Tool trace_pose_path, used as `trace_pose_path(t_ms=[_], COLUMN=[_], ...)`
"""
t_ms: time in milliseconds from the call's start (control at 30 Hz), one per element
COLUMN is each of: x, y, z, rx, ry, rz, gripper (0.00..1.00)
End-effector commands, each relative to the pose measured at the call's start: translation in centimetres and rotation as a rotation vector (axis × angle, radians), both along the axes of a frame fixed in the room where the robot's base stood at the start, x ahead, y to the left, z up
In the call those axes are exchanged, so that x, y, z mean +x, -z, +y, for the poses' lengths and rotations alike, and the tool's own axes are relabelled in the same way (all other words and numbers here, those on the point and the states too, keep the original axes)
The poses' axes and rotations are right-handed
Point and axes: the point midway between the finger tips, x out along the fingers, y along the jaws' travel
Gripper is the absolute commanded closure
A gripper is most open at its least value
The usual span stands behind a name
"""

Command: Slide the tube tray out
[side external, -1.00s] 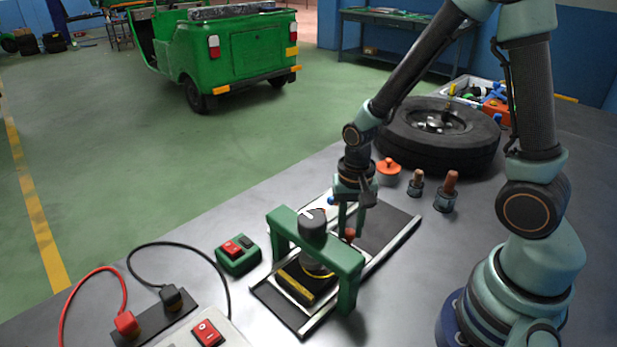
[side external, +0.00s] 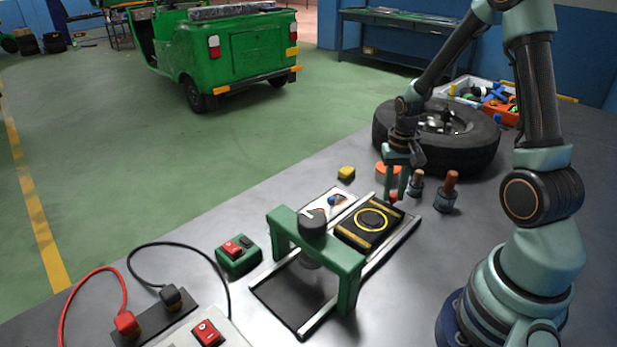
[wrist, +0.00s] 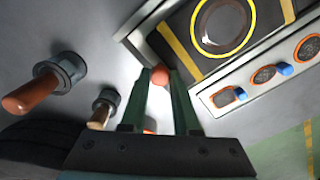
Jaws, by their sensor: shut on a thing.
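The tube tray (side external: 352,236) is black with yellow stripes and a yellow ring. It lies on the far part of its two pale rails, clear of the green press frame (side external: 350,262). My gripper (side external: 396,190) is shut on the tray's red knob (side external: 392,197) at its far end. In the wrist view my gripper (wrist: 163,88) has its fingers on both sides of the round knob (wrist: 160,76), and the tray (wrist: 181,37) is just beyond. The dark bed under the press is bare.
A white panel (side external: 322,200) with several small parts lies left of the rails. Two bolts with copper-coloured tops (side external: 451,186) stand at the right. A wheel (side external: 470,150), an orange piece and a yellow block (side external: 346,173) are behind. A green switch box (side external: 238,255) stands left of the press.

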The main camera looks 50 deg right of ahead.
Motion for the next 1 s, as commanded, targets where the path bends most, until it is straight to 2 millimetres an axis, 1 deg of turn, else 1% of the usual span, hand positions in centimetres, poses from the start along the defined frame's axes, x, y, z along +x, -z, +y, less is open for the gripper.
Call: trace_pose_path(t_ms=[33, 200, 233, 300, 567, 700, 767, 867, 1000], x=[-0.1, 0.0, 0.0, 0.0, 0.0, 0.1, 0.1, 0.1, 0.1], y=[0.0, 0.0, 0.0, 0.0, 0.0, -0.5, -1.1, -2.5, -5.5], z=[-0.6, -0.6, -0.6, -0.6, -0.4, -0.4, -0.4, -0.4, -0.5], rx=[-0.004, -0.005, -0.006, -0.005, -0.004, -0.005, -0.006, -0.007, -0.008], ry=[0.015, 0.016, 0.016, 0.016, 0.012, 0.012, 0.011, 0.011, 0.012], rz=[-0.006, -0.009, -0.010, -0.009, -0.007, -0.008, -0.010, -0.011, -0.013], gripper=[1.00, 1.00, 0.63, 0.41, 0.41, 0.41, 0.41, 0.41, 0.41])
